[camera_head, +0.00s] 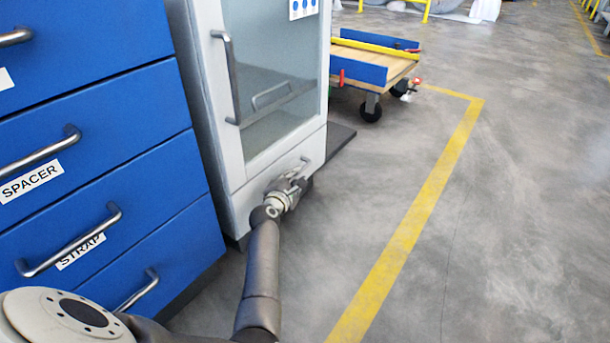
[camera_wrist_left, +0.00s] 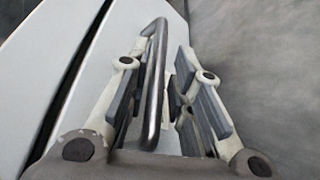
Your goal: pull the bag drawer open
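The white cabinet's bottom drawer (camera_head: 316,148), below the glass door, looks closed; I take it as the bag drawer, as no label on it is legible. My left gripper (camera_head: 294,184) is at its front, by the handle. In the left wrist view, the drawer's metal bar handle (camera_wrist_left: 153,95) runs between the two fingers of the left gripper (camera_wrist_left: 165,85). The fingers are apart, with a gap on the right side of the bar; the bar is nearer the left finger. My right gripper is not in view.
A blue drawer cabinet (camera_head: 165,185) with drawers labelled SPACER and STRAP stands left of the white cabinet. The glass door (camera_head: 275,75) above is shut. A wooden cart (camera_head: 375,65) stands behind at the right. The grey floor (camera_head: 430,170) to the right is clear, with a yellow line.

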